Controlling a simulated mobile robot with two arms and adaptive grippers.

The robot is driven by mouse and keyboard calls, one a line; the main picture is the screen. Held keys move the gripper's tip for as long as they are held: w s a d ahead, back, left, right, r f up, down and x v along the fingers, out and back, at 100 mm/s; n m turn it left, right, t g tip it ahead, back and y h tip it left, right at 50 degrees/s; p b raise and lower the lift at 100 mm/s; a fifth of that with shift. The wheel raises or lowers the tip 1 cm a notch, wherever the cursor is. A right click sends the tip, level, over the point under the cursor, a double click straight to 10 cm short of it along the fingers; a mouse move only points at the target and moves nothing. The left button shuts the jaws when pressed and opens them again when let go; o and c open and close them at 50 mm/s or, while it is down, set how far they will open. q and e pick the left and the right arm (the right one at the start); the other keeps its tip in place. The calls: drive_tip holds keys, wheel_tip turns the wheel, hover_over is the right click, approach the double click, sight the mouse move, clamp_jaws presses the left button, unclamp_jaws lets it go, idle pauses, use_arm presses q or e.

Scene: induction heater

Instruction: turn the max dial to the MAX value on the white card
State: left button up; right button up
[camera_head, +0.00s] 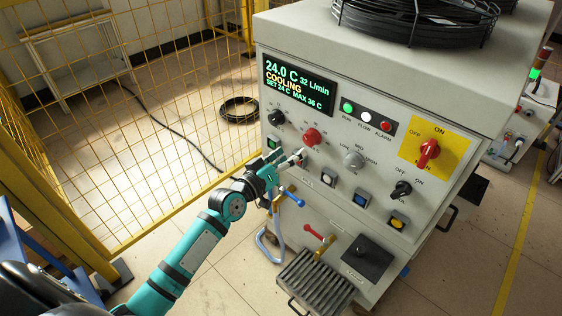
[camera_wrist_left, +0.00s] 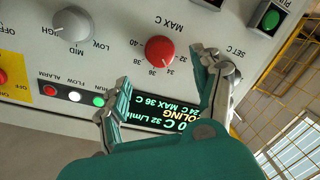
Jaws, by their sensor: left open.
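The max dial is a red round knob (camera_head: 312,137) on the machine's front panel. The display (camera_head: 298,84) reads "MAX 36 C". My left gripper (camera_head: 288,159) is open and empty, just below and left of the knob in the head view. In the left wrist view its fingers (camera_wrist_left: 162,72) are spread, apart from the knob. I cannot make out a white card. My right gripper is not in view.
A black knob (camera_head: 276,117) lies left of the red one and a grey knob (camera_head: 354,160) to its right. Indicator lamps (camera_head: 366,116) are above, buttons (camera_head: 328,180) below. A blue-handled valve (camera_head: 292,197) sits under my gripper. A yellow mesh fence (camera_head: 185,80) stands at left.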

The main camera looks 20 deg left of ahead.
use_arm(q)
drive_tip(key=v, duration=0.3)
drive_tip(key=shift+s, duration=0.25)
